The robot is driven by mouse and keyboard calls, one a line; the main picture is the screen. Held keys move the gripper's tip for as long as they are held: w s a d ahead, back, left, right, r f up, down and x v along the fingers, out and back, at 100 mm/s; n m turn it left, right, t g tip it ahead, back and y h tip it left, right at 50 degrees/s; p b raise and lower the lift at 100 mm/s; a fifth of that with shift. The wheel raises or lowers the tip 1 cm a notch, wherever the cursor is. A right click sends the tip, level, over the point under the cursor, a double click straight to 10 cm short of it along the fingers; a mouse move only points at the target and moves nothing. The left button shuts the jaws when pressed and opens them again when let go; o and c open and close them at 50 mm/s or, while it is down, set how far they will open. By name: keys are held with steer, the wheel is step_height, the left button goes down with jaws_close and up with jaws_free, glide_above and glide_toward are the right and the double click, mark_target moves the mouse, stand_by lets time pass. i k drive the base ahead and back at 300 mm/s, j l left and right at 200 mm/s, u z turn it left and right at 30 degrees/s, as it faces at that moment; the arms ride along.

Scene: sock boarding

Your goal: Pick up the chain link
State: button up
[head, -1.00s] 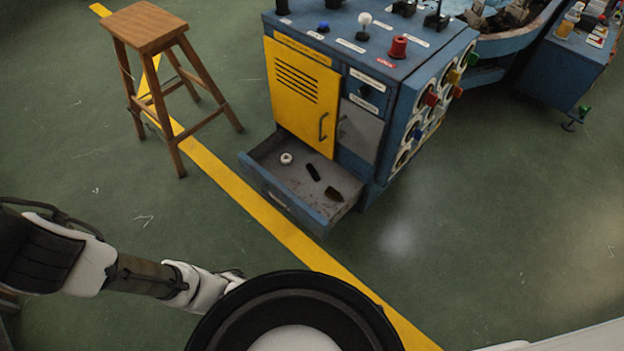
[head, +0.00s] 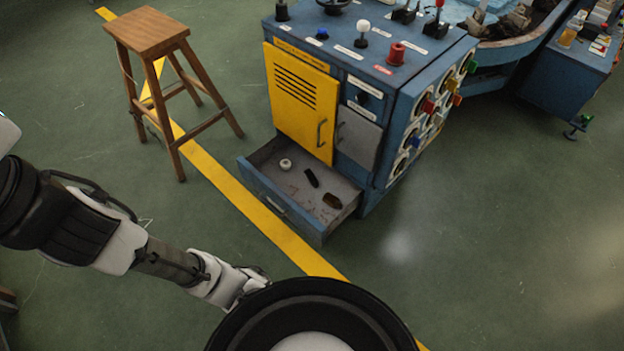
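An open drawer (head: 272,206) at the foot of the blue cabinet holds three small things in the head view. A pale round piece (head: 285,163) lies near the back left. A black elongated piece (head: 312,177) lies near the middle. A brown piece (head: 332,201) lies near the front right. All are too small to tell surely which one is the chain link. My arm reaches in from the left, apart from and in front of the drawer. Its far end goes behind my round black body part, and my gripper's fingers do not show.
The blue cabinet (head: 410,85) has a yellow door (head: 300,100) above the drawer and knobs on top. A wooden stool (head: 150,32) stands left of it. A yellow line (head: 215,172) crosses the green floor, which is clear before the drawer.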

mark_target(312, 178)
steer(key=i+j+z, duration=0.2)
steer(key=i+j, duration=1.15)
steer(key=i+z, duration=0.1)
steer(key=i, duration=0.1)
